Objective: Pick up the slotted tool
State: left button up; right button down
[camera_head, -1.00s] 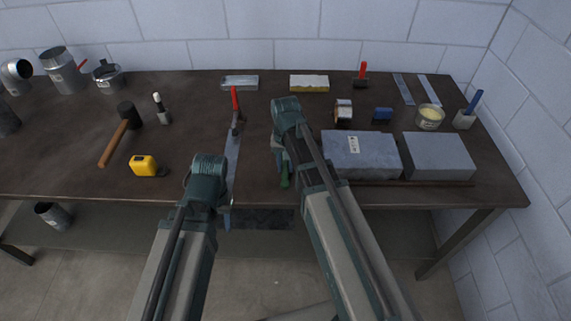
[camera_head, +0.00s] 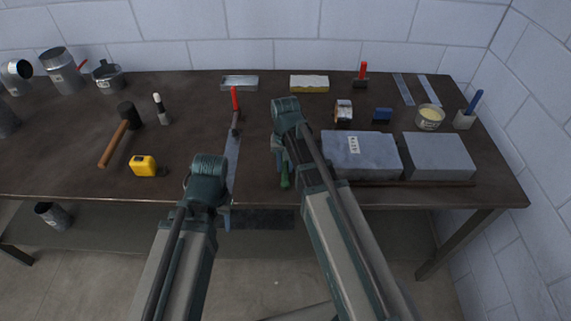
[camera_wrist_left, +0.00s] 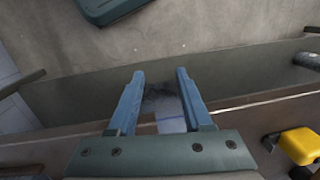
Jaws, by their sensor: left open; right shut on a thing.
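No thing in view can be told for sure as the slotted tool. A red-handled tool (camera_head: 235,98) lies at mid-table, at the far end of a long grey metal strip (camera_head: 232,155). My left gripper (camera_head: 227,216) is at the table's front edge, near the strip's near end. In the left wrist view its blue fingers (camera_wrist_left: 158,76) are open, with nothing gripped between them. My right gripper (camera_head: 284,170) is low over the table, left of the grey blocks, shut on a slim green thing (camera_head: 285,180) mostly hidden by my right arm.
Two grey blocks (camera_head: 360,155) (camera_head: 438,157) stand at the right front. A mallet (camera_head: 121,133) and a yellow tape measure (camera_head: 144,166) lie on the left. Cans (camera_head: 62,70) stand at the back left. A dark flat piece (camera_head: 262,219) shows on the lower shelf.

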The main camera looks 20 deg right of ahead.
aim_at(284, 169)
dwell(0.5)
jog(key=shift+r+p, duration=0.8)
jog(key=shift+s+a+r+p, duration=0.1)
jog(key=shift+s+r+p, duration=0.05)
jog(key=shift+r+p, duration=0.45)
jog(key=shift+s+a+r+p, duration=0.1)
jog(key=shift+r+p, duration=0.5)
jog(key=s+a+r+p, duration=0.1)
jog(key=s+a, duration=0.9)
jog(key=a, duration=0.1)
jog(key=shift+s+a, duration=0.15)
jog(key=c, duration=1.3)
grip_release()
grip_shut()
